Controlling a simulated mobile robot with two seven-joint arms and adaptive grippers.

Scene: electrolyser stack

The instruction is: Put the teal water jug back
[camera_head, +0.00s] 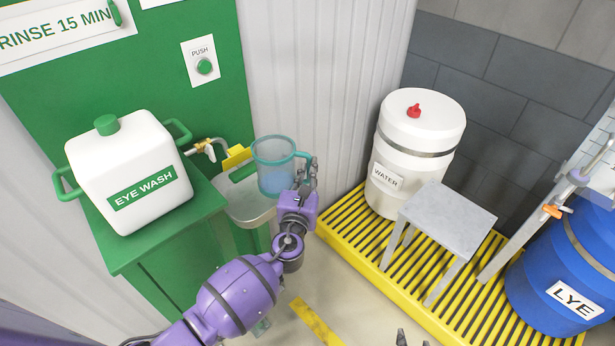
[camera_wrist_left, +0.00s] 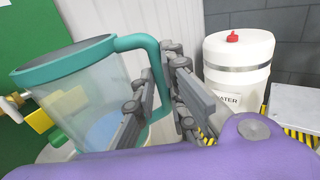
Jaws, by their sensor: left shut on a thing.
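The teal water jug (camera_head: 270,178) is clear-walled, with a teal rim and handle and bluish water low inside. It is roughly upright beside the right edge of the grey eye-wash basin (camera_head: 236,213); I cannot tell whether it touches it. My left gripper (camera_head: 306,172) is shut on the jug's handle, on the jug's right side. In the left wrist view the jug (camera_wrist_left: 75,95) fills the left, with the fingers on its handle; its base is hidden. Two dark fingertips of my right gripper (camera_head: 412,341) barely show at the bottom edge.
A green cabinet holds the white eye-wash tank (camera_head: 130,177), with a brass tap (camera_head: 207,147) and yellow paddle beside the jug. On the yellow grating (camera_head: 352,222) stand the white water drum (camera_head: 412,150), a grey stand (camera_head: 447,211) and the blue lye drum (camera_head: 560,270). Floor between is open.

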